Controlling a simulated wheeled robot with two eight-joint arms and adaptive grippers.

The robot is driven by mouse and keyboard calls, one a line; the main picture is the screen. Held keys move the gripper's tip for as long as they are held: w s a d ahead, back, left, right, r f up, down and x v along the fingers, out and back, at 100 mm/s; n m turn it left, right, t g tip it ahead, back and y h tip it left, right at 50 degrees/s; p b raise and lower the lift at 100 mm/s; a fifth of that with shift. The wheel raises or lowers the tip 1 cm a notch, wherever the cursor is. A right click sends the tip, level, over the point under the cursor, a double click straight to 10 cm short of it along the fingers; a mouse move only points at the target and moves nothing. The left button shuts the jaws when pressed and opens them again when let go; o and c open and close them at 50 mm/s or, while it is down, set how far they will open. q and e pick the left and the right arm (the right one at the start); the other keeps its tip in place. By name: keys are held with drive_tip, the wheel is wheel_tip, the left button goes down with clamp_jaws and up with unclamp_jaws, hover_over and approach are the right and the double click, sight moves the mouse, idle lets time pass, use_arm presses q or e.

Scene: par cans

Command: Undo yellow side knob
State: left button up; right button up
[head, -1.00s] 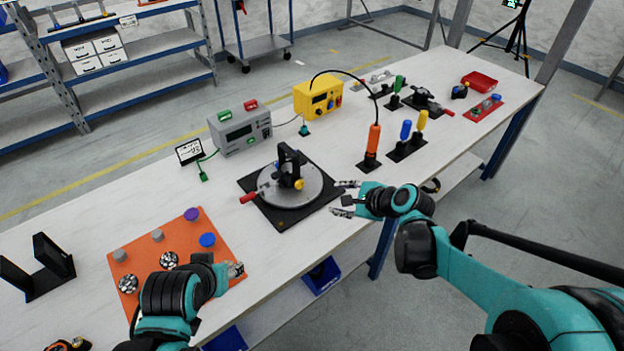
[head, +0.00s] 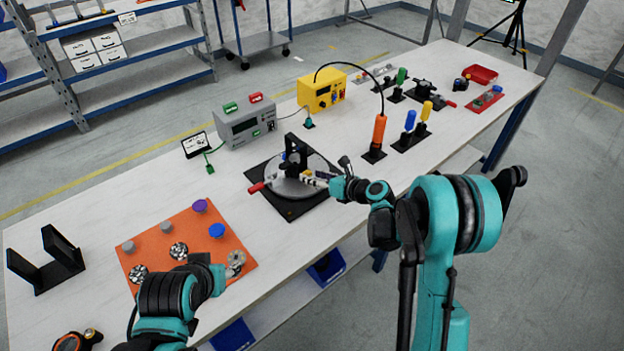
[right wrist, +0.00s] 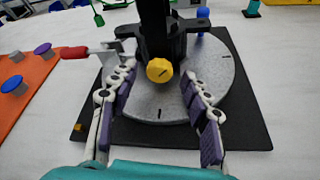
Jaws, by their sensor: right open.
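The yellow side knob (right wrist: 159,70) sits on the near side of a black bracket (right wrist: 158,30) on a round grey plate (right wrist: 180,88). In the right wrist view it lies between and just beyond the fingertips of my right gripper (right wrist: 158,88), which is open with a finger to each side. A red-handled lever (right wrist: 76,52) is left of the bracket. My left gripper (head: 236,264) hangs over the orange mat's near right corner; its jaw state is unclear.
The plate stands on a black square base (head: 290,208). An orange mat (head: 195,245) with several knobs lies left. A grey meter box (head: 243,125) and yellow box (head: 322,93) stand behind. An orange-handled tool (head: 379,132) stands right of the base. Bare table separates these.

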drive_tip(key=shift+w+a+f, duration=0.2)
drive_tip(key=shift+w+a, duration=0.15)
drive_tip(key=shift+w, duration=0.05)
clamp_jaws()
drive_tip(key=n+h, duration=0.1)
drive_tip(key=n+t, duration=0.1)
drive_tip(key=n, duration=0.1)
drive_tip(key=shift+s+a+h, duration=0.2)
drive_tip(key=shift+a+h, duration=0.05)
drive_tip(key=shift+h, duration=0.15)
drive_tip(key=shift+n+t+h, duration=0.3)
drive_tip(key=shift+n, duration=0.1)
unclamp_jaws()
drive_tip(key=shift+d, duration=0.15)
